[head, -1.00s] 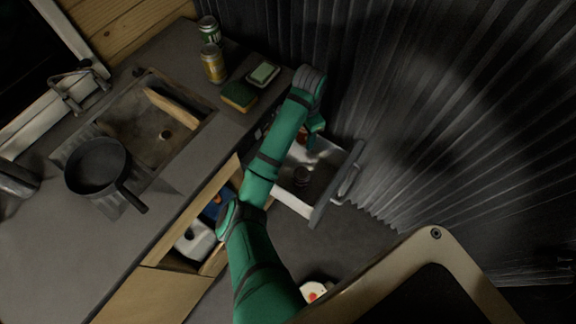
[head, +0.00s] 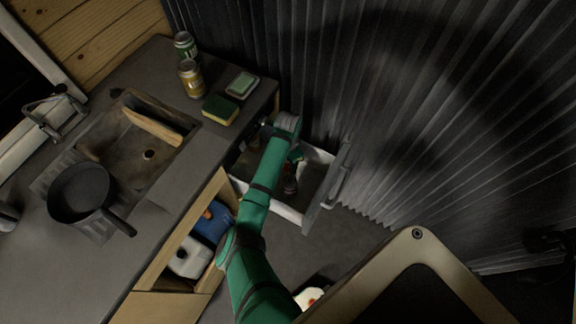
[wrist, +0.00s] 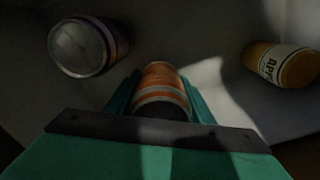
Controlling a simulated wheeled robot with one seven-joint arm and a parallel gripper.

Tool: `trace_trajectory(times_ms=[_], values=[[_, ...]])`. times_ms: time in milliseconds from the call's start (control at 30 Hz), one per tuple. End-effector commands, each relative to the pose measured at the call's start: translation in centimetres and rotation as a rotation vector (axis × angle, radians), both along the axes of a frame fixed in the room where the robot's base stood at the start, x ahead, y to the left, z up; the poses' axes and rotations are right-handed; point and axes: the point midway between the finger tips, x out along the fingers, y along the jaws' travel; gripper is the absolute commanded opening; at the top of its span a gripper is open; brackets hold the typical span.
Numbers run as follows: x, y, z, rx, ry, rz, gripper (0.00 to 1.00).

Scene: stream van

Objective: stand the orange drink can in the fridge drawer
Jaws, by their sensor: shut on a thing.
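The orange drink can (wrist: 161,82), with pale bands, is between the two fingers of my gripper (wrist: 160,98) in the wrist view. My gripper is shut on it. In the head view my gripper (head: 296,156) is over the open fridge drawer (head: 324,198), with a small dark reddish shape below it. The drawer has pale walls and a grey front with a handle. I cannot tell whether the can touches the drawer floor. Part of the drawer is hidden behind my green arm.
In the wrist view a can with a grey lid (wrist: 78,46) is at left and a yellow can (wrist: 282,65) at right.

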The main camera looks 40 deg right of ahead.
Motion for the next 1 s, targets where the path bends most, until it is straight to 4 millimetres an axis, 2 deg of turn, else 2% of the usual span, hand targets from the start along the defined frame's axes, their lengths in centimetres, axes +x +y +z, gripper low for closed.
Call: trace_trajectory(times_ms=[100, 200, 600, 633, 700, 1000], values=[[-0.2, -0.1, -1.7, 0.002, 0.002, -0.003, 0.1], [-0.4, -0.6, -2.4, 0.001, 0.001, -0.011, 0.1], [0.0, 0.0, -2.8, 0.0, 0.0, 0.0, 0.1], [0.0, 0.0, -2.9, 0.0, 0.0, 0.001, 0.53], [0.1, 0.1, -2.8, 0.0, 0.0, 0.002, 0.66], [0.0, 0.1, -2.7, 0.0, 0.0, 0.002, 0.66]])
